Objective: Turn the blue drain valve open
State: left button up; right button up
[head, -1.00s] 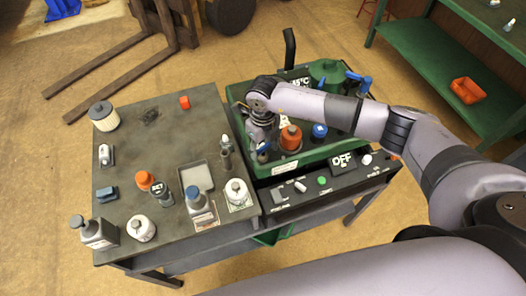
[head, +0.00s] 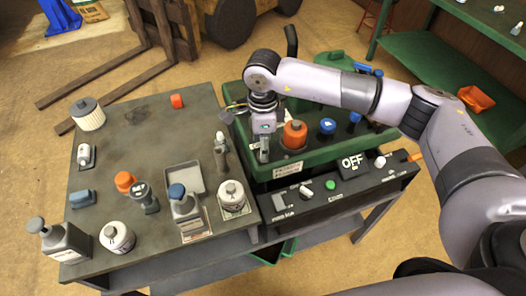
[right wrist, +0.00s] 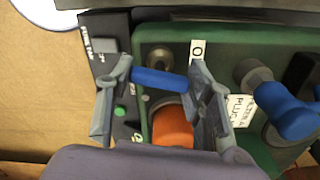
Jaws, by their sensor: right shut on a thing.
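The blue drain valve handle (right wrist: 160,80) is a short blue bar in the right wrist view, on the green machine's deck beside a white "O" label. My right gripper (right wrist: 158,104) has one finger at each end of this bar and is shut on it. In the head view my right gripper (head: 264,154) points down at the near left of the green machine (head: 262,172), left of the orange cap (head: 294,134). The gripper hides the valve handle there. My left gripper is in neither current view.
Another blue handle (right wrist: 285,108) stands right of the gripper in the wrist view. A blue cap (head: 327,127) is beside the orange cap. A panel with an OFF sign (head: 352,161) runs along the front. The grey table (head: 150,130) at left holds several bottles and a filter.

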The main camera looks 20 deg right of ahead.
jog(key=shift+n+b, duration=1.4)
jog(key=shift+b, duration=0.05)
jog(key=shift+r, duration=0.1)
jog(key=o, duration=1.2)
jog(key=shift+c, duration=0.2)
notch_tip(320, 180, up, 12)
